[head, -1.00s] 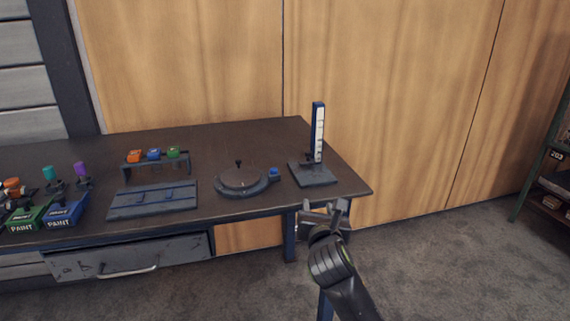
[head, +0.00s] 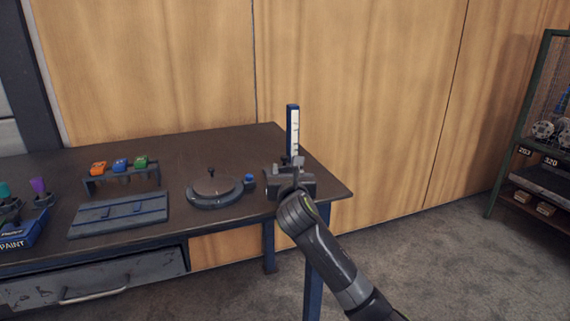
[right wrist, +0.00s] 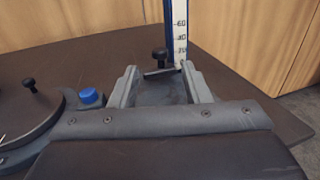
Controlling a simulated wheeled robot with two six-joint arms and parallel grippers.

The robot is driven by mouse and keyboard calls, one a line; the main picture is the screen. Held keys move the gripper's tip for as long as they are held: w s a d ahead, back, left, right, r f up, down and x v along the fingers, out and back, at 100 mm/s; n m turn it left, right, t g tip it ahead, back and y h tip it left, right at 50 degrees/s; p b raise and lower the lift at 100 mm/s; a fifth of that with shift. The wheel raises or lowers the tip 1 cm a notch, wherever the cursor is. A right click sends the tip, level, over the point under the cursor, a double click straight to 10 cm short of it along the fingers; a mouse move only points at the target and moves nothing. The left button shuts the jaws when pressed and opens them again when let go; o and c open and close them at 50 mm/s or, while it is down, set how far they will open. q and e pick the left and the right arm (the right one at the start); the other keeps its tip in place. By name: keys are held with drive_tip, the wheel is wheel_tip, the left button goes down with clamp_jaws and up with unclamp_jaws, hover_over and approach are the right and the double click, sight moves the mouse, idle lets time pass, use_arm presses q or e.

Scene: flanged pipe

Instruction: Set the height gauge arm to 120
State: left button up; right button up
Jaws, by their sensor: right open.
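The height gauge (head: 293,128) is a blue upright post with a white scale on a dark base at the right end of the table; its post also shows in the right wrist view (right wrist: 192,22). There the scale marks 60, 40 and what looks like 20 can be read. The gauge arm (right wrist: 158,70), with a black knob (right wrist: 159,55), sits low on the post, near the lowest visible mark. My right gripper (head: 287,168) is open in front of the gauge. Its fingers (right wrist: 160,80) stand either side of the arm in the picture, apparently short of it. My left gripper is not in view.
A round turntable (head: 214,190) with a blue button (right wrist: 89,96) stands left of the gauge. A slotted board (head: 118,214), a rack with coloured blocks (head: 122,172) and a paint box (head: 22,235) are farther left. A wooden wall (head: 360,110) rises behind.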

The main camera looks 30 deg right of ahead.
sight(285, 160)
drive_tip(key=shift+b+x, duration=0.4)
drive_tip(key=shift+x, duration=2.6)
clamp_jaws()
